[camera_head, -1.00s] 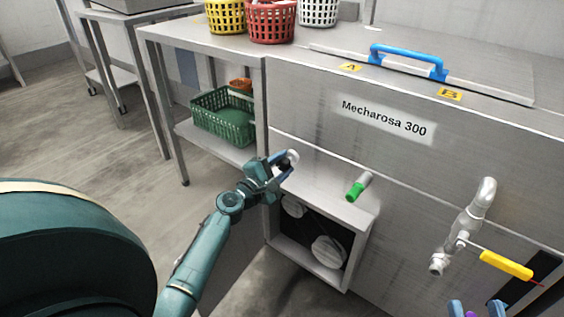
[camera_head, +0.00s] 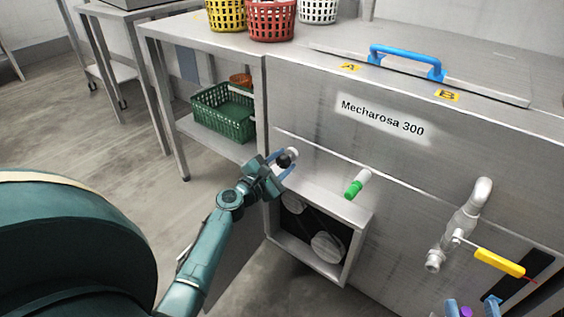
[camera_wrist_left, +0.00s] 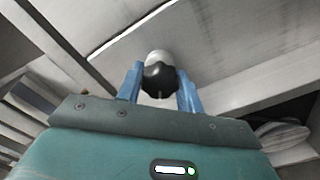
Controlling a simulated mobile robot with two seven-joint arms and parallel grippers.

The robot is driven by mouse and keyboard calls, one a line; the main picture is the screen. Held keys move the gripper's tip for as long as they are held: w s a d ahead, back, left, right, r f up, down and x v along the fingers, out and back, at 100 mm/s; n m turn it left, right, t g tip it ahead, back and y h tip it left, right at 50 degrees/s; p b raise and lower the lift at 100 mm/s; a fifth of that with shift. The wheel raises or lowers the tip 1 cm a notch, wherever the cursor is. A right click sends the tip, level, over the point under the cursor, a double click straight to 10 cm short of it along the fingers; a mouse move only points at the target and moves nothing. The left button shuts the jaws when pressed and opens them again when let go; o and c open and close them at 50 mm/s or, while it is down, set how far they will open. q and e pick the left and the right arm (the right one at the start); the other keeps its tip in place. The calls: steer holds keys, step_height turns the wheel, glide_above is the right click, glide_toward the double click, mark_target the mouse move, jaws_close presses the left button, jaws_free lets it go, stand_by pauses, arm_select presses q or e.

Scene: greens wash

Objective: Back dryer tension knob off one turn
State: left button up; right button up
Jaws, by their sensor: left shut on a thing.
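The tension knob is black with a pale round collar behind it. In the left wrist view the knob (camera_wrist_left: 159,80) sits between the two blue fingers of my left gripper (camera_wrist_left: 160,90). In the head view my left gripper (camera_head: 281,164) is shut on the knob (camera_head: 284,160) at the machine's front, just above the open belt box.
The open box (camera_head: 345,262) below holds pulleys and a belt. A green-tipped handle (camera_head: 357,184) sticks out to the right. A pipe with a yellow-handled valve (camera_head: 500,263) is further right. A green basket (camera_head: 224,112) stands on the left shelf.

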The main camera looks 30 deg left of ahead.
arm_select(q)
steer(key=o, duration=1)
steer(key=s, duration=0.5)
steer(key=s+p, duration=0.1)
steer(key=s, duration=0.1)
steer(key=shift+s+a, duration=0.25)
steer(key=shift+a, duration=0.05)
